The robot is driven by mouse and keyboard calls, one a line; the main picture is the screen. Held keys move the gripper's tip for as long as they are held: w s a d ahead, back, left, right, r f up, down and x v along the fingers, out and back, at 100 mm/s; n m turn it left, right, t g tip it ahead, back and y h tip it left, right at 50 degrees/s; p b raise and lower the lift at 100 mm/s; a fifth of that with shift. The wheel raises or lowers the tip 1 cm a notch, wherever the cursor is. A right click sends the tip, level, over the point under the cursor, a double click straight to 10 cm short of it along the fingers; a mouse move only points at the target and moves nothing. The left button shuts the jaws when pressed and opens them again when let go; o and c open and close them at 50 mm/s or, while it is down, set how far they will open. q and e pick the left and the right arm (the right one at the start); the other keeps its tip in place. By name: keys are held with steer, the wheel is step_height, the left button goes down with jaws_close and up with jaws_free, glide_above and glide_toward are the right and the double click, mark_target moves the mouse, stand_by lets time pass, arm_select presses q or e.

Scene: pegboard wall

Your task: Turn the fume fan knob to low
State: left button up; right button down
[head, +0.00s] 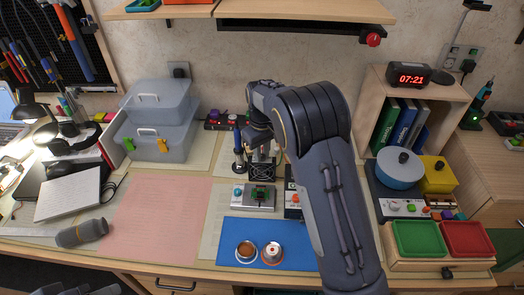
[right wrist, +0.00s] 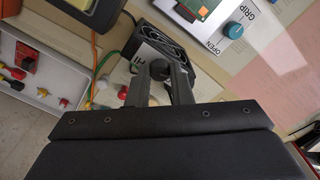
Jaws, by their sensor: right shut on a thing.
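The fume fan (head: 262,172) is a black square fan on the bench, partly hidden behind my right arm in the head view. It also shows in the right wrist view (right wrist: 158,40), with white "HI" lettering on its housing. Its dark round knob (right wrist: 158,70) sits between the fingertips of my right gripper (right wrist: 157,78), which is shut on it. The knob's pointer is not clear, so I cannot tell its setting.
A device with a teal knob marked GRIP and OPEN (right wrist: 233,30) stands close to the fan. A blue mat (head: 225,258) with two small round items lies in front. A pink mat (head: 165,215) is clear. A wooden shelf (head: 300,10) overhangs the back.

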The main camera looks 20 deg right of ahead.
steer(key=m+p, duration=0.2)
steer(key=m, duration=0.2)
steer(key=shift+r+m, duration=0.1)
steer(key=shift+m, duration=0.3)
steer(key=m+p, duration=0.1)
steer(key=m, duration=0.5)
stand_by(0.4)
steer(key=c, duration=1.3)
jaws_free()
step_height(320, 180, up, 7)
steer(key=shift+r, duration=0.3)
